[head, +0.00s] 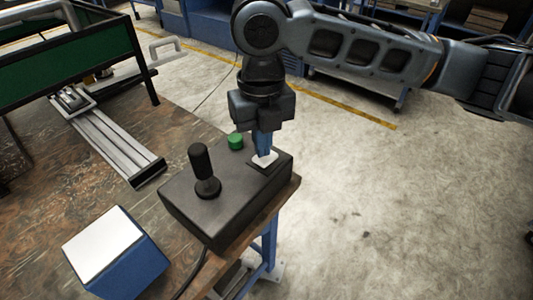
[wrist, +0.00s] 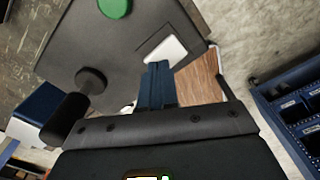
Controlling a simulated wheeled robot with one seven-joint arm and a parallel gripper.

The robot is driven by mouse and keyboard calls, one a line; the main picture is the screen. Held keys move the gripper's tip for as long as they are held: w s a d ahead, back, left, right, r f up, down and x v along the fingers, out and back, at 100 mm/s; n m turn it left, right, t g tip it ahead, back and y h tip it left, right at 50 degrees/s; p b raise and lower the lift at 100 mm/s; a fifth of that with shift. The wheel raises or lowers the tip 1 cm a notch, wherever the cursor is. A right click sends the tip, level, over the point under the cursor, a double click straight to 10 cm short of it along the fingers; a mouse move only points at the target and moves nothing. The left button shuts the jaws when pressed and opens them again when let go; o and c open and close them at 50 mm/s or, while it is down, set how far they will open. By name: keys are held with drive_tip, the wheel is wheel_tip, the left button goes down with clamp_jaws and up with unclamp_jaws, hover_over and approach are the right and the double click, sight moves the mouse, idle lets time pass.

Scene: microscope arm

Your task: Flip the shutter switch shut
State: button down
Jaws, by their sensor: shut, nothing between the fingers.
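A dark control box (head: 225,207) sits at the table corner, and it fills the upper part of the wrist view (wrist: 115,50). On its right end is a white switch (head: 265,160) in a dark square plate, seen in the wrist view as a pale tilted rocker (wrist: 168,50). My gripper (head: 263,152) points down over the switch with its blue fingers together and nothing between them. In the wrist view the fingertips (wrist: 157,66) are at the near edge of the switch and hide part of it. I cannot tell whether they touch it.
A black joystick (head: 202,170) stands on the box, left of the switch. A green button (head: 236,141) is behind it. A blue box with a white top (head: 110,248) stands at the front left. A metal rail (head: 110,143) lies behind. Right of the table is open floor.

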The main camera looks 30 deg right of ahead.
drive_tip(key=shift+f+b, duration=0.4)
drive_tip(key=shift+f, duration=0.25)
idle(0.4)
drive_tip(key=shift+r+p, duration=2.75)
drive_tip(key=shift+r, duration=0.8)
